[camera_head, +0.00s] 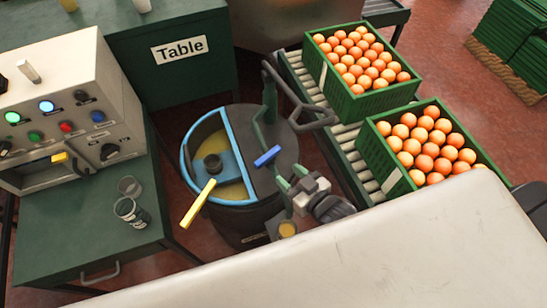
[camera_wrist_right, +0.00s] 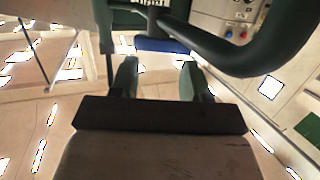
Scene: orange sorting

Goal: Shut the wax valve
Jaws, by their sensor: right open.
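The wax valve's likely handle is a short blue bar (camera_head: 268,156) at the front right of a round dark pot (camera_head: 243,225). In the right wrist view the blue bar (camera_wrist_right: 162,45) lies crosswise just beyond my fingertips. My right gripper (camera_head: 290,177) is open and empty, with its green fingers pointing toward the bar. The bar seems to be ahead of the fingers, not clasped; whether a finger touches it I cannot tell. The valve body and spout are mostly hidden behind the gripper. My left gripper is not in view.
A dark curved pipe (camera_head: 299,108) rises beside the pot. A small container (camera_head: 287,230) with yellowish contents sits below my gripper. Orange crates (camera_head: 340,91) stand on rollers at right; a control panel (camera_head: 70,100) and glasses are left.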

